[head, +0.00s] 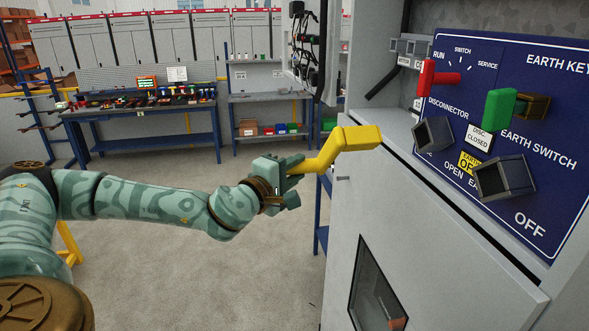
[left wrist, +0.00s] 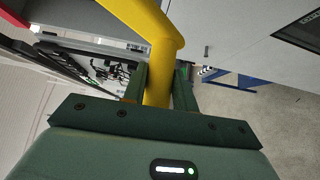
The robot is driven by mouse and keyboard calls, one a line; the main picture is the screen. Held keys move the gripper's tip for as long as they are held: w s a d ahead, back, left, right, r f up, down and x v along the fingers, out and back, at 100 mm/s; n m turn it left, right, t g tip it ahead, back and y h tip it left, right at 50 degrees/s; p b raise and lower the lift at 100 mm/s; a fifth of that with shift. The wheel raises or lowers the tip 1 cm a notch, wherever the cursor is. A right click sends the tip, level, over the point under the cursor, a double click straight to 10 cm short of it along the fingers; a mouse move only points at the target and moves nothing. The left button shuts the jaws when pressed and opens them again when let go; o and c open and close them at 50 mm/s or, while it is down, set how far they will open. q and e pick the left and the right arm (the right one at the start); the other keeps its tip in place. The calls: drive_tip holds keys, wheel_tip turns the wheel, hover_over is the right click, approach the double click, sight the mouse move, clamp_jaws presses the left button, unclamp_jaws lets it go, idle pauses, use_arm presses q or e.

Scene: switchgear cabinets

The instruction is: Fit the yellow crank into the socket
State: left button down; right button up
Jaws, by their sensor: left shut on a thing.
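The yellow crank (head: 335,148) is held in my left gripper (head: 291,176), out to the left of the cabinet panel in the head view. Its thick end points right, toward the panel, with a clear gap between. The crank also shows in the left wrist view (left wrist: 160,60), rising from between the green fingers (left wrist: 158,85). The blue panel (head: 545,90) carries two square dark sockets. One socket (head: 433,134) is under the DISCONNECTOR label; the other (head: 504,178) is lower right, by the EARTH SWITCH label. Both are empty at the front. My right gripper is not in view.
A red handle (head: 438,78) and a green handle (head: 500,108) stick out from the panel above the sockets. The grey cabinet door (head: 430,240) lies below. An open cabinet door with cables (head: 307,45) stands behind. A blue workbench (head: 145,110) is far back; the floor between is clear.

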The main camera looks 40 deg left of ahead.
sight(322, 171)
use_arm(q)
drive_tip(key=shift+r, duration=0.1)
drive_tip(key=shift+w+d, duration=1.2)
drive_tip(key=shift+w, duration=0.2)
drive_tip(key=shift+w+d, duration=1.2)
drive_tip(key=shift+w, duration=0.2)
drive_tip(key=shift+w+d+r, duration=0.1)
drive_tip(key=shift+w+d, duration=1.85)
drive_tip(key=shift+w, duration=0.25)
idle(0.6)
